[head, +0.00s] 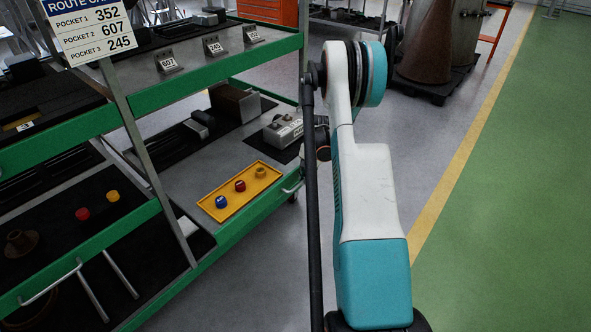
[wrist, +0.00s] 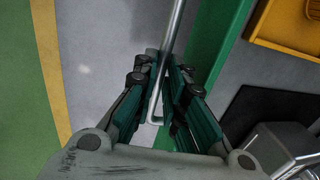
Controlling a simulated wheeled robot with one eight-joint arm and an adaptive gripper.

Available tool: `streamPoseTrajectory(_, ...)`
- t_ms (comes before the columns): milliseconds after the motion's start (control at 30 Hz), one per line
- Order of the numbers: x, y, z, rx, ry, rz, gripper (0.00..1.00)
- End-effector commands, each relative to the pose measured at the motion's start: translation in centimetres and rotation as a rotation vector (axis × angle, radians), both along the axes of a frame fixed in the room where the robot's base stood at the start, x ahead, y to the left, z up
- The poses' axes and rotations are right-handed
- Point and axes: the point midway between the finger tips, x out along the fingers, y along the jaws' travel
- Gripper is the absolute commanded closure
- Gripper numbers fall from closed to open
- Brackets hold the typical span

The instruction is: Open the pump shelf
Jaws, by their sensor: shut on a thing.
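My gripper (wrist: 163,62) shows in the wrist view, its two green-and-grey fingers closed on a thin metal bar handle (wrist: 179,20). The handle runs beside the green front edge (wrist: 212,45) of a shelf. In the head view, this looks like the lower grey shelf (head: 228,160) with a green rim; part of its handle (head: 293,187) shows at its right end. A grey metal unit (head: 284,128) sits on a black mat on it; I cannot tell if it is a pump. My arm hides the gripper in the head view. How far the shelf is out cannot be told.
A yellow tray (head: 240,191) with small blue, red and yellow parts lies on the shelf. Another rack (head: 80,215) with a bar handle stands at left, with a route card (head: 95,28) above. Open grey floor (head: 455,105) and a green walkway (head: 525,200) lie to the right.

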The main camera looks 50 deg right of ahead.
Motion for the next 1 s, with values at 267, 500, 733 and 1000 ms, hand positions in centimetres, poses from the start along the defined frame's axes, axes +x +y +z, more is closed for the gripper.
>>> streamPoseTrajectory(267,-3.0,-0.3,0.0,-0.001,0.0,0.0,1.0)
streamPoseTrajectory(500,-3.5,-0.3,0.0,-0.002,0.0,0.0,1.0)
streamPoseTrajectory(733,-3.5,-0.3,0.0,-0.002,0.0,0.0,1.0)
streamPoseTrajectory(1000,-3.5,-0.3,0.0,-0.001,0.0,0.0,0.69)
